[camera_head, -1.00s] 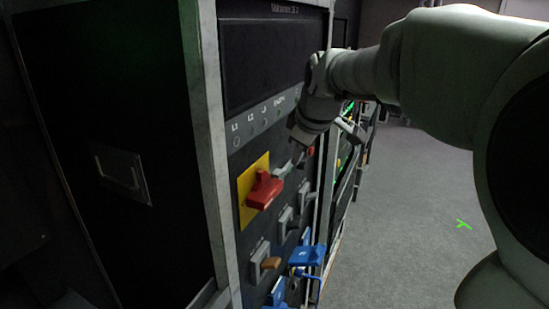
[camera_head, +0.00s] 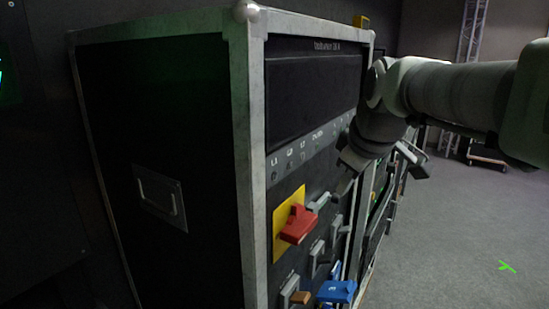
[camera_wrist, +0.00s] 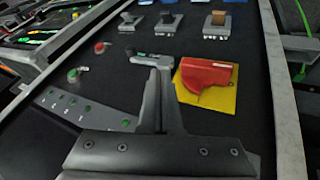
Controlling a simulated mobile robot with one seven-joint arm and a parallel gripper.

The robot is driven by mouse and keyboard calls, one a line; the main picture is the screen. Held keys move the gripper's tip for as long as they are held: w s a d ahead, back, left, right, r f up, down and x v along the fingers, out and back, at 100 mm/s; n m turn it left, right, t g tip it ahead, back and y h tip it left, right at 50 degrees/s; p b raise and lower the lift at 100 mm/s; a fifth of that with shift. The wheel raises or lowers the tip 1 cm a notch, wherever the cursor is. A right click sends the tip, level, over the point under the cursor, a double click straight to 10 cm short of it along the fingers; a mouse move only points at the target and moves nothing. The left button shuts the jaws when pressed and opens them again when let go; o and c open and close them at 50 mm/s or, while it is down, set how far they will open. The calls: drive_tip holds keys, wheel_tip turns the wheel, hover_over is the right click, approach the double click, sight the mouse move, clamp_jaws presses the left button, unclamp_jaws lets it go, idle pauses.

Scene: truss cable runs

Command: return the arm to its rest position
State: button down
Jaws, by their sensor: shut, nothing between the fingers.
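My gripper (camera_head: 345,187) is in front of the cabinet panel (camera_head: 290,170), right of the red rotary switch (camera_head: 298,224) on its yellow plate (camera_head: 283,245). My arm reaches in from the right edge. In the wrist view, my gripper's fingers (camera_wrist: 158,68) are together with nothing between them. Their tips appear close to a small grey lever (camera_wrist: 140,58); I cannot tell whether they touch. The red switch (camera_wrist: 206,76) lies just right of the fingers there.
The black cabinet has metal edges (camera_head: 250,150) and a side handle (camera_head: 160,197). Blue handles (camera_head: 337,291) and a brown-handled switch (camera_head: 300,297) sit low on the panel. Open grey floor (camera_head: 460,240) with a green mark (camera_head: 507,266) lies right.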

drive_tip(key=s+f+m+p, duration=0.1)
drive_tip(key=s+f+m, duration=0.1)
drive_tip(key=s, duration=0.4)
drive_tip(key=s+f+m+p, duration=0.1)
drive_tip(key=s+f+m, duration=0.2)
drive_tip(key=s, duration=0.4)
drive_tip(key=s+f+m+g+p, duration=0.1)
drive_tip(key=s+f+m, duration=0.1)
drive_tip(key=s, duration=0.5)
drive_tip(key=shift+f+m+h, duration=0.3)
drive_tip(key=shift+m, duration=0.6)
